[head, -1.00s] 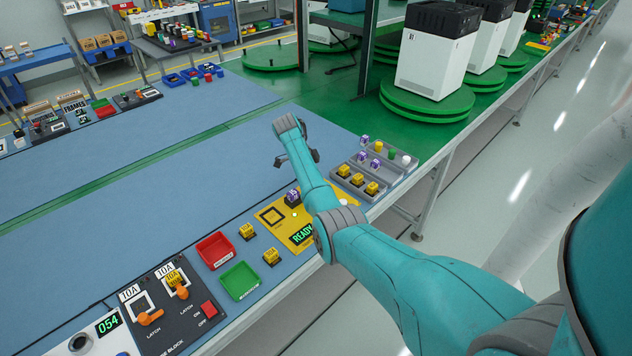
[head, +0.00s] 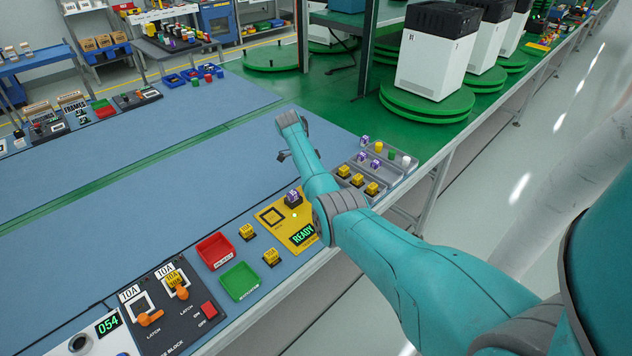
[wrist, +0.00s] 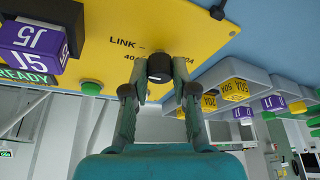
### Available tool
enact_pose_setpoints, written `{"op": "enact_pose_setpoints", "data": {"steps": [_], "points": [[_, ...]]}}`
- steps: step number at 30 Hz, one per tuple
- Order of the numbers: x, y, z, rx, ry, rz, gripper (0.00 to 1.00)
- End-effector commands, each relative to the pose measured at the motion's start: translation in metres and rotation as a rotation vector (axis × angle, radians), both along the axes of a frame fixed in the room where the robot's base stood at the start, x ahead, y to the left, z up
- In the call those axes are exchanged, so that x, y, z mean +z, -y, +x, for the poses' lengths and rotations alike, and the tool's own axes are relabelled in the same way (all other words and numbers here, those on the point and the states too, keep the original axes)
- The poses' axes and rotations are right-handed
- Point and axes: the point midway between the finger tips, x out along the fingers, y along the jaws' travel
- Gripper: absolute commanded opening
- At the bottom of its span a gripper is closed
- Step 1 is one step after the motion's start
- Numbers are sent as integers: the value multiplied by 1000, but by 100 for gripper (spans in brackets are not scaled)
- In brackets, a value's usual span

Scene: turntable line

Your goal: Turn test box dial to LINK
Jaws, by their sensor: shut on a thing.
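The yellow test box (head: 267,209) sits near the table edge in the head view, with a green READY display (head: 303,234) and a purple-topped block (head: 293,198) on it. In the wrist view its panel (wrist: 120,20) fills the upper part. The black dial (wrist: 160,67) stands between my fingertips, with LINK printed at its upper left and partly covered amp labels lower down. My gripper (wrist: 160,84) is shut on the dial. I cannot make out where the dial's pointer lies. In the head view my arm hides the dial.
A grey tray (head: 390,185) with yellow fuses and small blocks stands beyond the test box. Red (head: 214,250) and green (head: 240,281) bins and loose yellow fuses lie on its near side. A fuse block (head: 178,318) is closer. The blue table's middle is clear.

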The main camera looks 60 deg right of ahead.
Motion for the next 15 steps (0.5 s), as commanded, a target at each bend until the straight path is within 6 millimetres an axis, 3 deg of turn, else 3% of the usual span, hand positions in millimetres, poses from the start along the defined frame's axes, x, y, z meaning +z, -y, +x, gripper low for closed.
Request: {"op": "enact_pose_setpoints", "data": {"steps": [1,2,4,15], "points": [[-1,-1,0,1,1,1,0],[-1,-1,0,1,1,1,34],[-1,-1,0,1,1,1,51],[3,0,1,1,1,0,52]]}}
